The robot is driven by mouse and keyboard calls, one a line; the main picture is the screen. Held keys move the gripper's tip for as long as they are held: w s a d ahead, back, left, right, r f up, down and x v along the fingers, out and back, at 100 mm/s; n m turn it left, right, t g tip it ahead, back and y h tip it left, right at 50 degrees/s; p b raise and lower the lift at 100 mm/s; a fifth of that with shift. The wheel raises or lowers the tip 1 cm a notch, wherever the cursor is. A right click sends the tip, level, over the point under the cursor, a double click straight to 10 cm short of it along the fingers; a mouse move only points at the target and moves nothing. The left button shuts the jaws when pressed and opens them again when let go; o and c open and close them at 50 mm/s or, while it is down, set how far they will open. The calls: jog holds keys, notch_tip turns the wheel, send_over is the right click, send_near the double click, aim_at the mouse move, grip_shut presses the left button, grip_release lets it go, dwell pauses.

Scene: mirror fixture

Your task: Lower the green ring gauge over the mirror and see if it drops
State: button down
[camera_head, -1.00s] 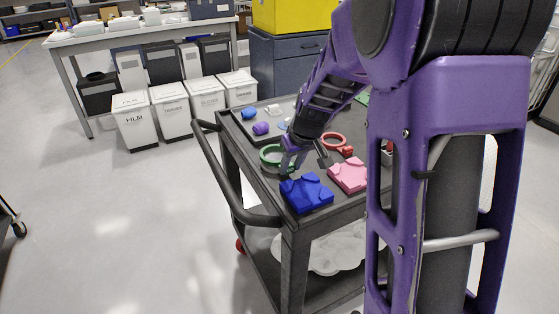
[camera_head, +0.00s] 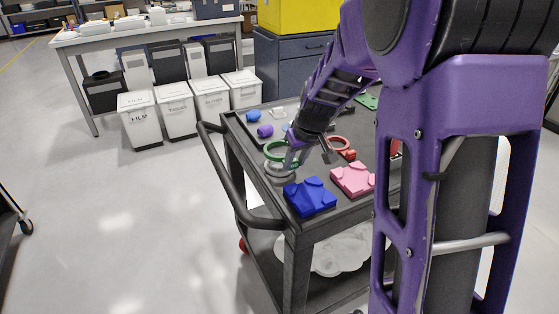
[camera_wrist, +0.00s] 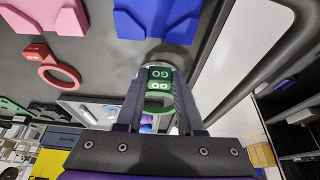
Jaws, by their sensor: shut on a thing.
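The green ring gauge (camera_head: 270,153) is held by its handle, marked "GO" (camera_wrist: 159,79), between the fingers of my gripper (camera_head: 293,163). In the wrist view the fingers (camera_wrist: 160,88) close on both sides of that green handle. A round silver-grey piece (camera_head: 280,174), which looks like the mirror, lies on the cart top below the ring. In the head view the ring appears raised above it, and I cannot tell whether they are exactly in line. In the wrist view the handle hides most of the round piece.
A blue block (camera_head: 309,198) and a pink block (camera_head: 351,179) sit near the cart's front edge. A red ring gauge (camera_head: 341,143) lies behind the pink block. Blue and purple cylinders (camera_head: 265,131) are on a tray behind. The cart handle (camera_head: 226,185) runs along the left.

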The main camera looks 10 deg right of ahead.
jog(key=shift+r+p, duration=0.65)
jog(key=shift+r, duration=0.45)
